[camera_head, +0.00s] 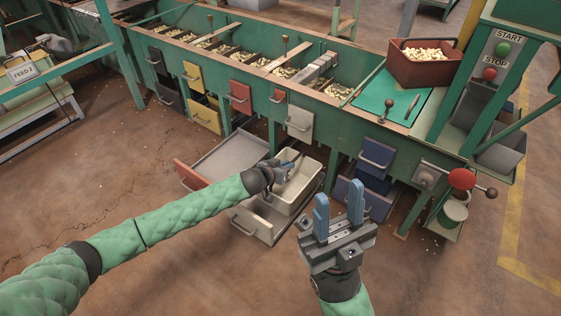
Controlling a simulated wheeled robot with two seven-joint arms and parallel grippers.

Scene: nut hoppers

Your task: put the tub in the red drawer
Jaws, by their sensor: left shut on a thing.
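The tub (308,176) is cream-coloured and upright, at or just above the open white drawer (249,225). I cannot tell whether it is lifted clear. My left gripper (286,168) is shut on the tub at its near left side, and the wrist partly hides the grip. The red drawer (193,176) is pulled out left of the tub. Its grey floor (230,157) shows bare in the part I can see. My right gripper (339,204) is open and empty, its blue fingers apart, in front and to the right of the tub.
The green hopper bench (337,113) runs behind, with compartments of nuts. Blue drawers (376,155) stand right of the tub, yellow ones (205,113) further left. A red-brown bin (425,66) sits on top at right.

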